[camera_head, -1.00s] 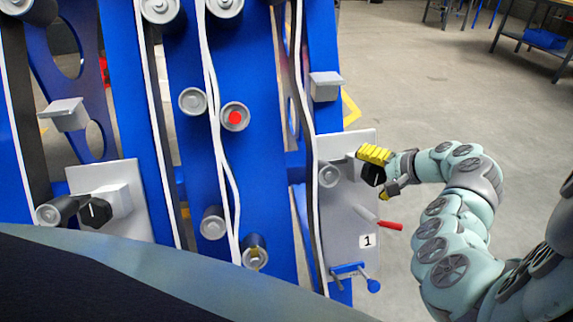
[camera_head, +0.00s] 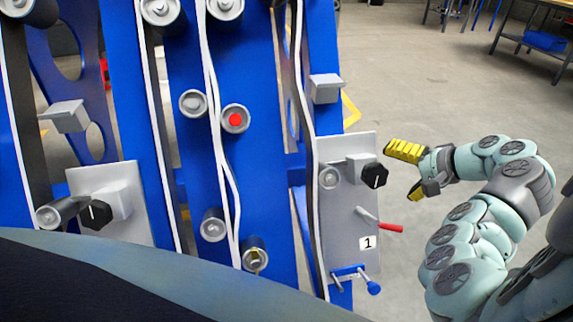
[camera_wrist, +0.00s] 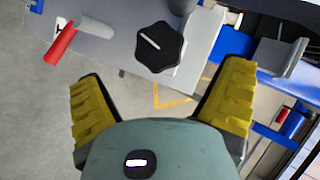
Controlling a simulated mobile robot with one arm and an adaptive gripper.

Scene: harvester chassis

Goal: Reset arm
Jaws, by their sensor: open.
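My gripper (camera_head: 418,170) is in the head view, to the right of the grey panel (camera_head: 345,222) marked 1. Its yellow fingers are spread apart and nothing is between them. A black knob (camera_head: 374,175) with a white line sits on the panel, a short gap to the left of the fingers. In the wrist view, the knob (camera_wrist: 159,47) is ahead of the two open fingers (camera_wrist: 165,100), not touching them. A red-tipped lever (camera_head: 390,227) sticks out below the knob, and it also shows in the wrist view (camera_wrist: 60,45).
The blue chassis (camera_head: 265,180) with rollers and white belts fills the left and middle. A blue-handled part (camera_head: 373,287) juts out low on the panel. A second panel with a black knob (camera_head: 96,213) is at left. Open floor (camera_head: 430,80) lies behind the arm.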

